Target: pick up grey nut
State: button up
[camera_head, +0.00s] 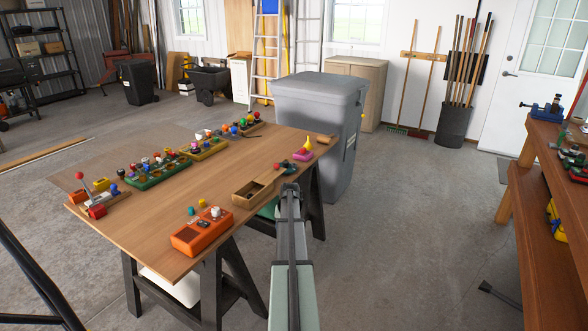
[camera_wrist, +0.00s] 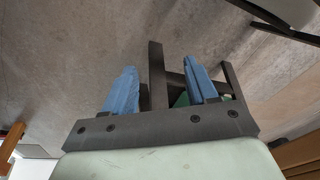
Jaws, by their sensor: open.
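I cannot make out a grey nut for certain in either view. Small coloured parts stand on the wooden table (camera_head: 150,212) in the head view, too small to identify. My gripper (camera_wrist: 160,67) shows in the wrist view with its two blue fingers well apart and nothing held between them. Beyond the fingers are dark bars and the concrete floor. In the head view my arm reaches toward the table's right edge, and the gripper's fingers cannot be made out there.
An orange box (camera_head: 188,237) and an open wooden box (camera_head: 247,199) sit near the table's front edge. A green tray (camera_head: 150,183) and a yellow tray (camera_head: 208,152) stand farther back. A grey bin (camera_head: 310,100) stands behind the table; a workbench (camera_head: 545,190) is at right.

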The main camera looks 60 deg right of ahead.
jog(key=w+d+r+m+t+h, duration=0.15)
jog(key=d+r+m, duration=0.25)
jog(key=d+r, duration=0.9)
jog(key=w+d+r+m+t+y, duration=0.15)
jog(key=d+r+m, duration=0.25)
jog(key=d+r, duration=0.95)
jog(key=m+y, duration=0.1)
jog(key=m, duration=1.5)
send_over(295, 164)
jog(key=s, duration=0.3)
notch_tip(295, 164, down, 7)
jog(key=shift+x, duration=2.95)
jog(key=shift+s+a, duration=0.1)
